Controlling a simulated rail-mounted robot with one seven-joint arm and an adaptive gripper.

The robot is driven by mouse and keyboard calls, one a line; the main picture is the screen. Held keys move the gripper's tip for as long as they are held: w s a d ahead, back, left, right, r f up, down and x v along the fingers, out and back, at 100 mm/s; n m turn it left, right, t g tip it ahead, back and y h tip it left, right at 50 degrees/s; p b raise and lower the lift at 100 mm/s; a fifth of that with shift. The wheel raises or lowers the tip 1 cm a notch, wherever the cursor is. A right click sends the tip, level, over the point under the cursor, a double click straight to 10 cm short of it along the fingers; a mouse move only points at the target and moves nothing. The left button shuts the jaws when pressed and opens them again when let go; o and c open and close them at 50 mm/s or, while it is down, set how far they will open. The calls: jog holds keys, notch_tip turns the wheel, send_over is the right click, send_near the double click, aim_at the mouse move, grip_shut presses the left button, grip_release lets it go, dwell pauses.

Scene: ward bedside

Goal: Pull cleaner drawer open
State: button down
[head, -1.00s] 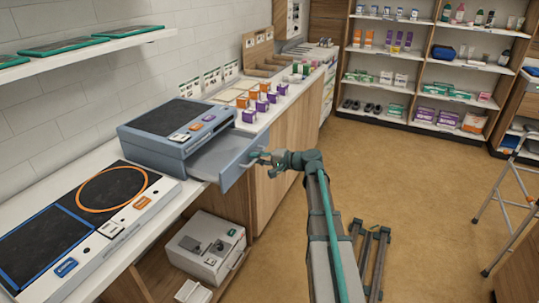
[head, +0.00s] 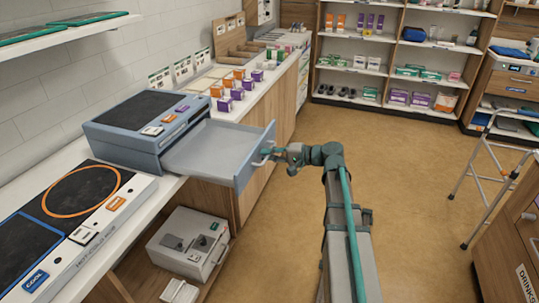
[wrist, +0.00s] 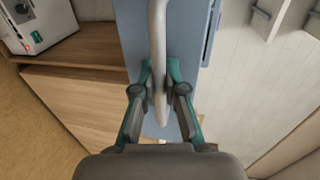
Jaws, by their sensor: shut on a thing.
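The cleaner (head: 143,126) is a blue-grey box with a dark top on the counter. Its drawer (head: 215,150) is pulled well out over the counter's front edge, and its grey inside looks empty. The drawer's front panel carries a pale bar handle (head: 262,156). My gripper (head: 272,155) is at the handle, shut on it. In the wrist view, the handle (wrist: 158,40) runs between the two green-edged fingers of my gripper (wrist: 160,84), in front of the blue drawer front (wrist: 136,40).
A plate with an orange ring (head: 80,191) sits on the counter to the left. Orange and purple boxes (head: 237,93) stand behind the drawer. A grey machine (head: 187,243) sits on the shelf below.

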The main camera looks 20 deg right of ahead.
jog(key=c, duration=1.2)
grip_release()
jog(key=v, duration=1.2)
jog(key=shift+w, duration=0.1)
